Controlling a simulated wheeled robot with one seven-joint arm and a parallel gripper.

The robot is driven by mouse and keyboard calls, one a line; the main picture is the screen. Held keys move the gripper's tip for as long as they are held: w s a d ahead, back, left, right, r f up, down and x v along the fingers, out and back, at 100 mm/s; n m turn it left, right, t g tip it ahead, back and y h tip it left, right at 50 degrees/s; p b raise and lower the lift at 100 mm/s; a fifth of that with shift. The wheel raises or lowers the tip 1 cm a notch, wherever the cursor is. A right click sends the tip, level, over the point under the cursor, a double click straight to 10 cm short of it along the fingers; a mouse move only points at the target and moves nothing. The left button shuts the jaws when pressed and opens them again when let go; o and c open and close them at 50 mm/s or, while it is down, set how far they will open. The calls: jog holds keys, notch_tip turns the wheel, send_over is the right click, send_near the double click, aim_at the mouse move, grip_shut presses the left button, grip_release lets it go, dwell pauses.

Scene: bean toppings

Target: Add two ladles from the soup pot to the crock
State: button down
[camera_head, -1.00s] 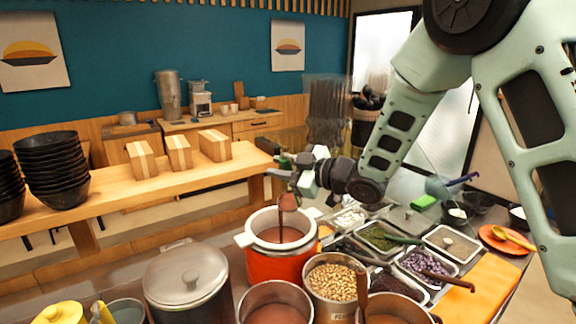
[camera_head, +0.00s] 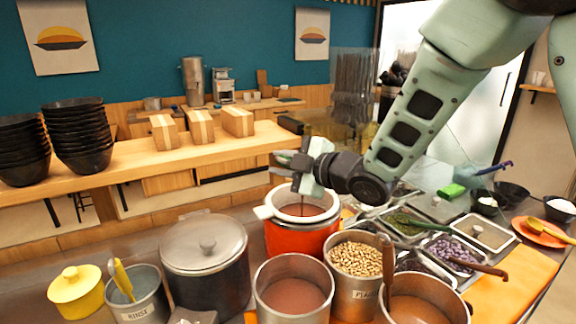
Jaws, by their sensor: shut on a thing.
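An orange-red pot with a white rim and side handles (camera_head: 290,240), probably the crock, stands at the centre and holds brown liquid. A large dark pot with a steel lid (camera_head: 204,245) stands to the left. Steel pots of reddish-brown contents stand in front (camera_head: 293,292) and at front right (camera_head: 428,300). Which is the soup pot is unclear.
A steel pot of beans (camera_head: 355,258) stands close to the orange-red pot. Topping trays (camera_head: 482,232) fill the right side. A yellow lidded pot (camera_head: 76,291) and a rinse container (camera_head: 138,301) are at front left. Black bowls are stacked (camera_head: 80,135) behind.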

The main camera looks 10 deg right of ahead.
jog(key=s+a+f+n+h+b, duration=0.1)
jog(key=s+a+f+n+b, duration=0.1)
jog(key=f+b, duration=0.4)
jog(key=a+n+b, duration=0.1)
jog(key=b, duration=0.1)
jog(key=shift+a+b, duration=0.2)
jog(key=shift+b, duration=0.2)
jog(key=shift+s+r, duration=0.1)
dwell(0.8)
jog(key=w+d+r+m+p, duration=0.1)
jog(key=d+r+p, duration=0.1)
jog(key=r+p, duration=0.1)
jog(key=w+d+r+m+y+p, duration=0.1)
jog(key=r+m+p, duration=0.1)
jog(key=r+p, duration=0.1)
jog(key=w+d+r+m+p, duration=0.1)
jog(key=d+r+p, duration=0.1)
jog(key=r+p, duration=0.1)
jog(key=shift+w+d+r+m, duration=0.2)
jog(key=shift+w+d+m, duration=0.05)
jog(key=shift+d+m, duration=0.15)
jog(key=w+d+r+m+y+p, duration=0.2)
jog(key=w+d+r+m+p, duration=0.3)
jog(key=d+p, duration=0.5)
jog(key=w+d+m, duration=0.1)
jog(key=w+m, duration=0.1)
jog(key=m, duration=0.1)
jog(key=shift+w+d, duration=0.35)
jog(key=shift+w, duration=0.05)
jog(key=shift+s, duration=0.1)
